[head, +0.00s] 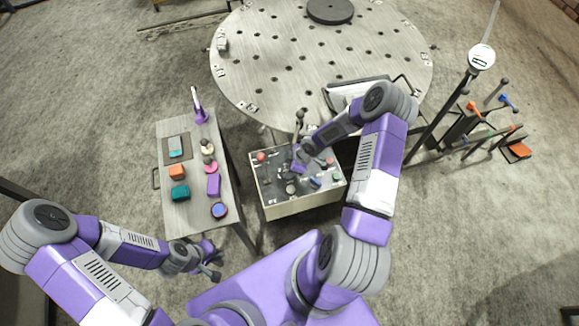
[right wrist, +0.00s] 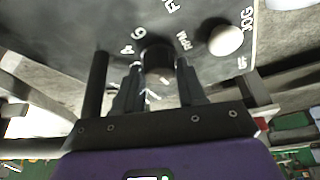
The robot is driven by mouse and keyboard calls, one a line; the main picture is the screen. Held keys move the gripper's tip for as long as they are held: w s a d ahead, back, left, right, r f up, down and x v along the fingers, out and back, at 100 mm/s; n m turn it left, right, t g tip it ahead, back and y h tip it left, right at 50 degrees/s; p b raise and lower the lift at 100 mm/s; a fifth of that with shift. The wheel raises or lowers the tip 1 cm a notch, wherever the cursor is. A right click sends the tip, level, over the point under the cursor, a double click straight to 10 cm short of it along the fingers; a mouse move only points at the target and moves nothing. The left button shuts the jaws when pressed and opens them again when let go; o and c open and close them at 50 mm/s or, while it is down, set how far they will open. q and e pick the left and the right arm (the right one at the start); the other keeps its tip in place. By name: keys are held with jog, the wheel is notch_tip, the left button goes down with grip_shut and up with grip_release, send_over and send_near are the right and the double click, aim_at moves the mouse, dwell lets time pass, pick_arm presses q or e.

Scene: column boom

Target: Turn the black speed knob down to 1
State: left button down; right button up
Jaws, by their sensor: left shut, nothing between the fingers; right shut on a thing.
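The black speed knob (right wrist: 155,52) stands on the dark panel top and sits between my right fingertips in the right wrist view. My right gripper (right wrist: 158,70) is shut on it, with one finger on each side. White numerals show on the panel beside the knob; its pointer and setting cannot be read. In the head view my right gripper (head: 294,172) reaches down over the control box (head: 298,205), and the knob is hard to make out there. My left gripper (head: 215,267) is shut and empty, low beside the side table.
A pale round knob (right wrist: 226,41) sits by the JOG label. A red button (head: 261,156) and other controls share the panel. The side table (head: 178,217) at left holds several coloured blocks. A large round perforated table (head: 290,60) stands behind; a tool rack (head: 480,130) is at right.

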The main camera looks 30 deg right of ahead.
jog(key=shift+f, duration=0.1)
jog(key=o, duration=1)
jog(key=p+v, duration=0.1)
jog(key=v, duration=0.6)
jog(key=shift+s+d+r+p, duration=0.1)
jog(key=shift+d+r+p, duration=0.05)
jog(key=shift+r+p, duration=0.2)
jog(key=shift+f, duration=0.1)
